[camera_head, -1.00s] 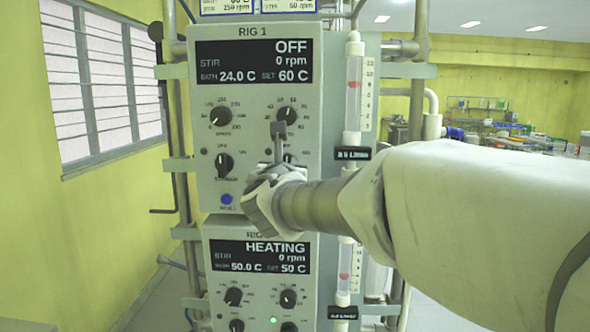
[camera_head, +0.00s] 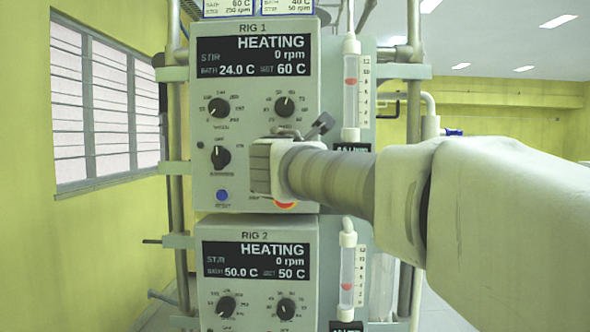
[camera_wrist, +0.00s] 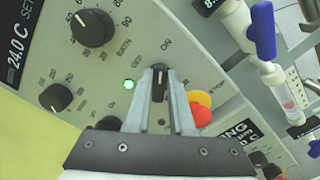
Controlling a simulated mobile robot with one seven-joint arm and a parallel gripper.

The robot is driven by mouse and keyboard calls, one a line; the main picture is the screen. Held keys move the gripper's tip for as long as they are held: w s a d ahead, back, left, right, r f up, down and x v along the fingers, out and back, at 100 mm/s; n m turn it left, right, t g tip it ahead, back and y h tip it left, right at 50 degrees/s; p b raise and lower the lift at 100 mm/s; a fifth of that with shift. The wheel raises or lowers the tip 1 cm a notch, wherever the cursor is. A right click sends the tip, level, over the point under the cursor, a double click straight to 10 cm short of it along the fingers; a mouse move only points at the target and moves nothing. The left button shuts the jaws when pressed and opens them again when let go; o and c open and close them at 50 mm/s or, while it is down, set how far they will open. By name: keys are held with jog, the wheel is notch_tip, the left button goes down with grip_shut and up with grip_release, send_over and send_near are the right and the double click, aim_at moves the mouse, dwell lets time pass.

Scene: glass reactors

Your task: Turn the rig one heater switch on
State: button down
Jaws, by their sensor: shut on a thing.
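The rig 1 panel (camera_head: 207,190) is a light grey box in the head view, and its display (camera_head: 254,56) reads HEATING, 0 rpm, bath 24.0 C, set 60 C. My gripper (camera_wrist: 161,76) is at the panel's lower right, its body covering the switch in the head view. In the wrist view its two fingers are shut on the black heater switch (camera_wrist: 160,86), one on each side, near the ON label. A green lamp (camera_wrist: 129,84) is lit beside it.
A red and yellow button (camera_wrist: 200,107) is close beside the fingers. A stirrer knob (camera_head: 220,157) and a blue button (camera_head: 222,196) are to the left. A glass flowmeter (camera_head: 351,85) stands at the right. The rig 2 panel (camera_head: 212,325) is below.

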jog(key=shift+f+m+b, duration=0.15)
jog(key=shift+m+b, duration=0.3)
jog(key=shift+m, duration=0.15)
jog(key=c, duration=0.8)
grip_release()
jog(key=shift+s, duration=0.2)
